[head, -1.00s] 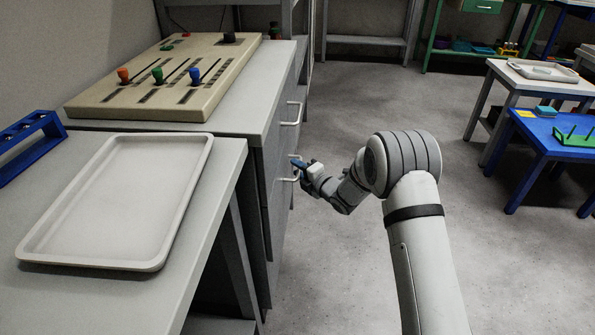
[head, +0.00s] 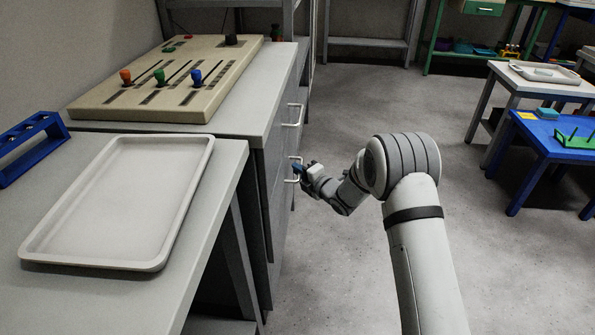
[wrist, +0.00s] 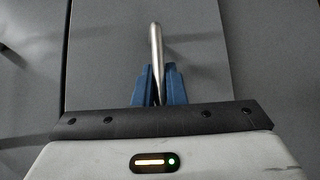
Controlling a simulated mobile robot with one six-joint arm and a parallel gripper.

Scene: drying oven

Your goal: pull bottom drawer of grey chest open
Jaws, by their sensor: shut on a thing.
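The grey chest (head: 272,160) stands left of my arm, under the slanted control panel, with its drawer fronts facing right. Two pale bar handles show on it, an upper one (head: 298,115) and a lower one (head: 291,181). My gripper (head: 299,168) is at the lower handle. In the wrist view, the blue fingers (wrist: 159,86) are shut on a metal handle bar (wrist: 155,45) in front of a grey drawer front (wrist: 200,60). The fingers hide part of the bar. I cannot see a clear gap showing the drawer open.
A beige panel (head: 130,100) with coloured knobs lies on the chest top. A white tray (head: 55,250) and a blue rack (head: 30,150) are on the nearer grey table. The floor (head: 330,265) right of the chest is clear. A blue table (head: 550,140) stands at right.

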